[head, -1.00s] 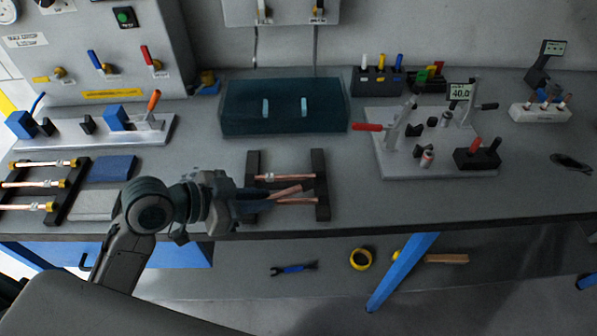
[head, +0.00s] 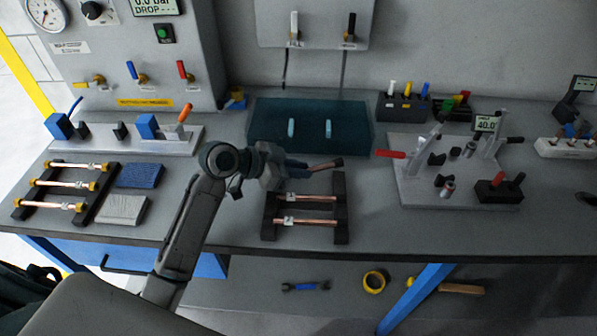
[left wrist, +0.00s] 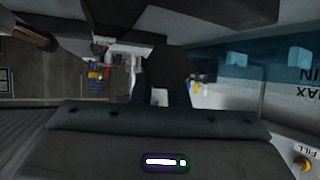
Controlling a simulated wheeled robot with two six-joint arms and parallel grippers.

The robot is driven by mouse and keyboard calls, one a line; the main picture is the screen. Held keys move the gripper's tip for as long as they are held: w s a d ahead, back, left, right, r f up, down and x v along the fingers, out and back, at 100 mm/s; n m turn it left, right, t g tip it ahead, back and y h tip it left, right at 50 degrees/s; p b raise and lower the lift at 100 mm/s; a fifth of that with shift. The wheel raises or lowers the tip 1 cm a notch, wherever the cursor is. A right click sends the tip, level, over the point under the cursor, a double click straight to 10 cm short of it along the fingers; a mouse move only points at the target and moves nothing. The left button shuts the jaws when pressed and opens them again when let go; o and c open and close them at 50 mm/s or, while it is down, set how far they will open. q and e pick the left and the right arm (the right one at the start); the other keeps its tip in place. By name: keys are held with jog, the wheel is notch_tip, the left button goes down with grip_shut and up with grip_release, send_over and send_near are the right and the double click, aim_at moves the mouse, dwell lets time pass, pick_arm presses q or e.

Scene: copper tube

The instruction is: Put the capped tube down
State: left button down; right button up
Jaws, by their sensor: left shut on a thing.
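My left gripper (head: 300,168) is shut on a copper tube (head: 322,166). The tube points right with a slight upward tilt, and its free end looks dark. My fingers hide its other end, so I cannot tell whether a cap is there. The gripper is over the far side of a black rack (head: 341,220); its exact height is unclear. Two copper tubes with silvery fittings lie across this rack, a far one (head: 315,198) and a near one (head: 315,222). In the left wrist view a dark blunt shape (left wrist: 166,66) sits at the fingers. My right gripper is out of view.
A left rack (head: 100,192) holds three brass-ended tubes. Blue (head: 140,175) and grey (head: 122,210) pads lie beside it. A teal tank (head: 350,125) stands behind my gripper. A clamp fixture (head: 420,190) stands right. Bare bench lies between rack and fixture.

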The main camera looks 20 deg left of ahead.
pick_arm(q)
jog(key=shift+f, duration=1.2)
jog(key=c, duration=1.4)
grip_release()
jog(key=shift+s, duration=0.1)
jog(key=shift+c, duration=0.2)
